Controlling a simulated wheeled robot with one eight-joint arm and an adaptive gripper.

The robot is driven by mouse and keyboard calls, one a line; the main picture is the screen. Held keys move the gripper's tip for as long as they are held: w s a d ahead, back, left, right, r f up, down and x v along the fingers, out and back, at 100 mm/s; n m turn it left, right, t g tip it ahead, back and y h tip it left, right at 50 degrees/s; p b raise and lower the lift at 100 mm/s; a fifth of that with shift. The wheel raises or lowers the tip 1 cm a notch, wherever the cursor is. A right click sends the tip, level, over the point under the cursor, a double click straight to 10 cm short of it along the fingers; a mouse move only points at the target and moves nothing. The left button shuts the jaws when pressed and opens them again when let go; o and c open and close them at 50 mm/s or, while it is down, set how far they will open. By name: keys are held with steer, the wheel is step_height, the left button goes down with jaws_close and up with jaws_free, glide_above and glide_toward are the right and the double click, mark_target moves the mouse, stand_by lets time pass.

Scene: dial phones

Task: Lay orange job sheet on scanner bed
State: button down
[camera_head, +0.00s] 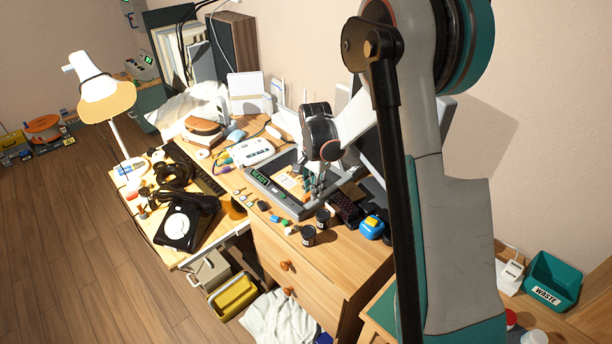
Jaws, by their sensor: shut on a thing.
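The orange job sheet (290,184) shows as a small orange-tan patch over the grey scanner bed (268,201) on the wooden desk. A green lit label reading READY is at the bed's left side. My gripper (314,193) is at the sheet's right edge, pointing down, with its fingers shut on the sheet. The fingers are small in the view. My arm hides part of the area behind. I cannot tell whether the sheet touches the bed or is held just above it.
Dark jars (308,236), a blue and yellow object (371,227) and a dark keypad (344,207) crowd the bed's front right. A white device (252,152) stands behind left. A dial phone (183,226) and lamp (105,95) are farther left. A green waste bin (553,281) is far right.

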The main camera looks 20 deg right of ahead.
steer(key=shift+w+d, duration=0.15)
steer(key=shift+w, duration=0.15)
steer(key=b, duration=0.2)
glide_above(321, 199)
steer(key=shift+f, duration=2.35)
steer(key=shift+w+f+b, duration=0.1)
steer(key=shift+f+b, duration=1)
steer(key=shift+f, duration=0.35)
steer(key=c, duration=1.5)
jaws_free()
steer(key=shift+r, duration=0.1)
